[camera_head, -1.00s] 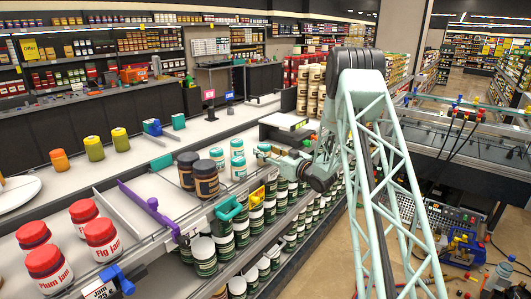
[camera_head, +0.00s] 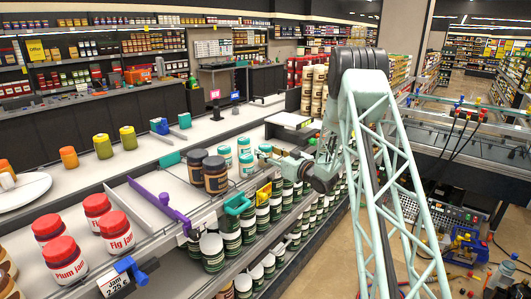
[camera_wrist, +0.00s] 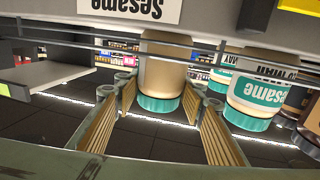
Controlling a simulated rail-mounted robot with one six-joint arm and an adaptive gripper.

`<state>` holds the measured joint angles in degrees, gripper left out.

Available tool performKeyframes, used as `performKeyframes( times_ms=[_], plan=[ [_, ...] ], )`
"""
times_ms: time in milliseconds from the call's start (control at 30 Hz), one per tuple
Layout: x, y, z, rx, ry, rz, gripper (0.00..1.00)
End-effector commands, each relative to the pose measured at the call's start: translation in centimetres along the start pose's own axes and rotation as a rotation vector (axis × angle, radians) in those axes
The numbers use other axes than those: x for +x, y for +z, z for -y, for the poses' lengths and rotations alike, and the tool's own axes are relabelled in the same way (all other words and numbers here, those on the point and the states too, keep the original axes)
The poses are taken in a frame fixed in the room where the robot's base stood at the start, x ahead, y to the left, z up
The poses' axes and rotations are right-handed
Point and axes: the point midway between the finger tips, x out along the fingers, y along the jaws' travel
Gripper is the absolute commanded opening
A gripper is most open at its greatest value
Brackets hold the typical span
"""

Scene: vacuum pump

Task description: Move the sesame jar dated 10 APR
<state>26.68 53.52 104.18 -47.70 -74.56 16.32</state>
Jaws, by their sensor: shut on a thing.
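The sesame jar (camera_wrist: 160,62), tan-bodied with a teal lid, shows upside down in the wrist view between the ribbed pads of my gripper (camera_wrist: 160,100). My gripper is shut on it. Its date is not readable in this view. A second sesame jar (camera_wrist: 258,95) with a teal lid and white label stands to its right; its date is too small to read surely. In the head view my gripper (camera_head: 264,151) is at the shelf, just right of the teal-lidded jars (camera_head: 245,164); the held jar is mostly hidden there.
Two dark jars (camera_head: 215,174) stand left of the teal-lidded ones. Red-lidded jam jars (camera_head: 64,258) are at front left. A grey rail (camera_wrist: 230,62) crosses the wrist view.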

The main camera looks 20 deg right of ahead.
Motion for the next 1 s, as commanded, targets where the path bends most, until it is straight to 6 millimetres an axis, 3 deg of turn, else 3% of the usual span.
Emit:
performKeyframes(
  times_ms=[67,100,267,667,1000],
  plan=[
    [0.0,0.0,0.0,0.000,0.000,0.001,0.22],
    [0.0,0.0,0.0,0.000,0.000,0.001,0.39],
    [0.0,0.0,0.0,0.000,0.000,0.000,0.53],
    [-0.2,0.0,-0.1,0.000,0.001,0.000,0.53],
    [-2.6,0.0,-0.1,0.000,0.001,0.000,0.53]
  ],
)
